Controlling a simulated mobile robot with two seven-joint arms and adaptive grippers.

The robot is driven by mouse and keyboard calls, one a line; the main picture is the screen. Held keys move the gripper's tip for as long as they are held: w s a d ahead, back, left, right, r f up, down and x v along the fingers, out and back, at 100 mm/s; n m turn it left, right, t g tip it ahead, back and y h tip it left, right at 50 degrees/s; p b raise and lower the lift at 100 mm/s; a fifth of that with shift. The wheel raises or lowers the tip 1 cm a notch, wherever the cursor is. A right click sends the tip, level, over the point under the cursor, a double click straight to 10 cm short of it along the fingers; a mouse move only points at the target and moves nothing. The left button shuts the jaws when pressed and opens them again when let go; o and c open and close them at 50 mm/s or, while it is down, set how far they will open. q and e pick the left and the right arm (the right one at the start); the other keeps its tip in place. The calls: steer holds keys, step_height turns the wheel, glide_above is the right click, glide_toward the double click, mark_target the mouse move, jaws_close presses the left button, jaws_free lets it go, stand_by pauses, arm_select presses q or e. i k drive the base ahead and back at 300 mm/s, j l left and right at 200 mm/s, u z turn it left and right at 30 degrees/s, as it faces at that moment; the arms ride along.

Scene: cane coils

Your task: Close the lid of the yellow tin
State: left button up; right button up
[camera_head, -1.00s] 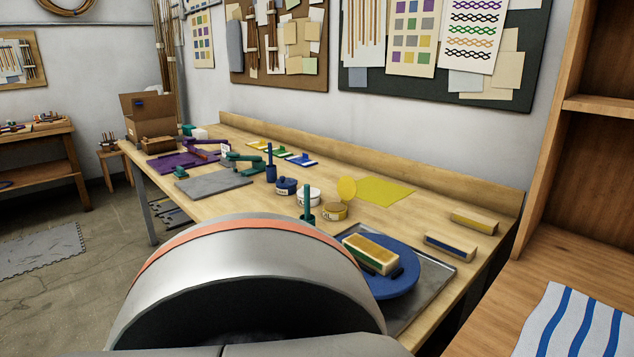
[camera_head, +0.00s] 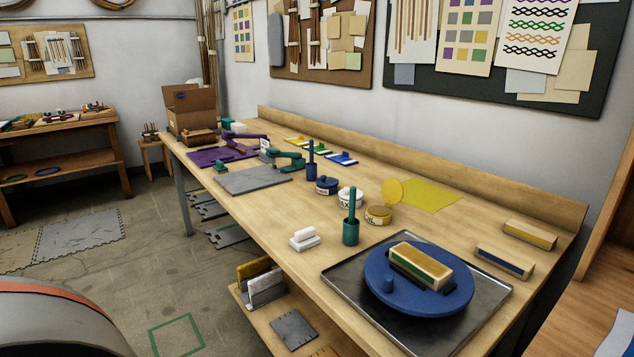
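The yellow tin (camera_head: 378,215) stands on the long wooden workbench, in front of a yellow mat. Its round yellow lid (camera_head: 392,191) is raised, tilted up at the tin's back right side. A white tin (camera_head: 350,199) and a blue tin (camera_head: 327,186) stand to its left, and a green holder (camera_head: 351,229) with a green upright rod stands in front of it. Neither of my grippers shows. A rounded grey part with an orange band at the lower left is mine.
The workbench (camera_head: 282,228) runs from back left to front right. A metal tray (camera_head: 345,285) with a blue turntable (camera_head: 388,292) and a block on it fills its near end. White blocks (camera_head: 304,239) lie near the front edge. Wooden shelving (camera_head: 560,322) stands at the right.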

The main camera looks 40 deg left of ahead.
mark_target(392, 192)
steer(key=i+j+u, duration=0.1)
steer(key=u, duration=0.4)
steer(key=i+j+u, duration=0.2)
steer(key=u, duration=0.3)
steer(key=i+j+u, duration=0.15)
steer(key=u, duration=0.35)
steer(key=i, duration=0.45)
steer(key=j+u, duration=0.05)
